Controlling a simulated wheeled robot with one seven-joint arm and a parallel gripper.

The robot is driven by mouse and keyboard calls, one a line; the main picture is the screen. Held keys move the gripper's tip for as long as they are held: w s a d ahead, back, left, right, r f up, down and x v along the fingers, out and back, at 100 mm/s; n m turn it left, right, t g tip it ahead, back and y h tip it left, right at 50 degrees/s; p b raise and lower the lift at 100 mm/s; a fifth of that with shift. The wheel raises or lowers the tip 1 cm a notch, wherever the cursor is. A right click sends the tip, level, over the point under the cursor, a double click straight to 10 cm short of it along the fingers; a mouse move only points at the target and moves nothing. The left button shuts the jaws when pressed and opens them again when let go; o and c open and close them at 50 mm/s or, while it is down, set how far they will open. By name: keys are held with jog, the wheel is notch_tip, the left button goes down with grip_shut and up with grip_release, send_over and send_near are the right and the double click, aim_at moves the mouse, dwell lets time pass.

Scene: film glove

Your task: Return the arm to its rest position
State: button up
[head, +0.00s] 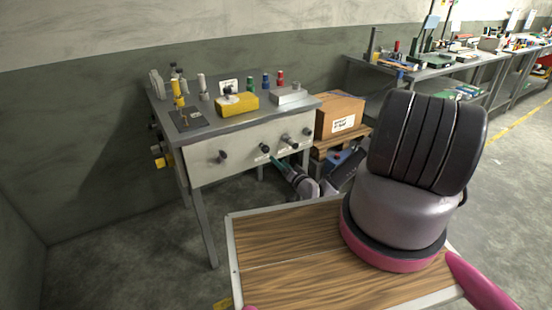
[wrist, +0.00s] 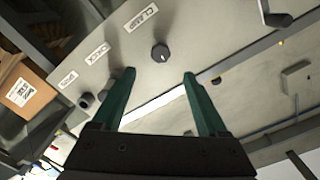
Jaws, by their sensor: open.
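My gripper (wrist: 158,76) is open and empty in the wrist view, its two teal fingers spread apart. A dark round knob (wrist: 160,53) on the pale panel shows just beyond and between the fingertips, apart from them. In the head view my gripper (head: 278,162) is low in front of the workbench's front panel (head: 220,160), near its dark knobs. My forearm runs down behind my wooden-topped base and is partly hidden. My large grey arm joint with a pink ring stands at the right.
The workbench top (head: 225,122) carries a yellow block (head: 237,105), a grey metal box (head: 288,95) and several small coloured pieces. A cardboard box (head: 340,116) stands on a pallet close right of the bench. Open floor (head: 115,270) lies at the left.

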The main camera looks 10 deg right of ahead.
jog(key=w+d+r+n+g+h, duration=0.1)
jog(key=w+d+r+n+g, duration=0.25)
jog(key=r, duration=0.35)
jog(key=w+d+r+n+g, duration=0.2)
jog(key=w+d+r+g, duration=0.15)
jog(key=r, duration=0.45)
jog(key=s+d+r+m+g+h, duration=0.1)
jog(key=s+d+r+h, duration=0.15)
jog(key=r, duration=0.75)
jog(key=s+d+r+g+h, duration=0.1)
jog(key=s+r+h, duration=0.15)
jog(key=r, duration=0.75)
jog(key=s+a+r+m, duration=0.3)
jog(key=s+r, duration=1.1)
jog(key=r, duration=0.1)
jog(key=s+a+r+y, duration=0.1)
jog(key=s+a+r, duration=0.1)
jog(key=s, duration=0.7)
jog(key=s+a+r+m+g+y, duration=0.1)
jog(key=s+a+r, duration=0.2)
jog(key=s, duration=0.5)
jog(key=shift+s+a+r+y, duration=0.2)
jog(key=shift+s+r+y, duration=0.15)
jog(key=shift+r, duration=0.2)
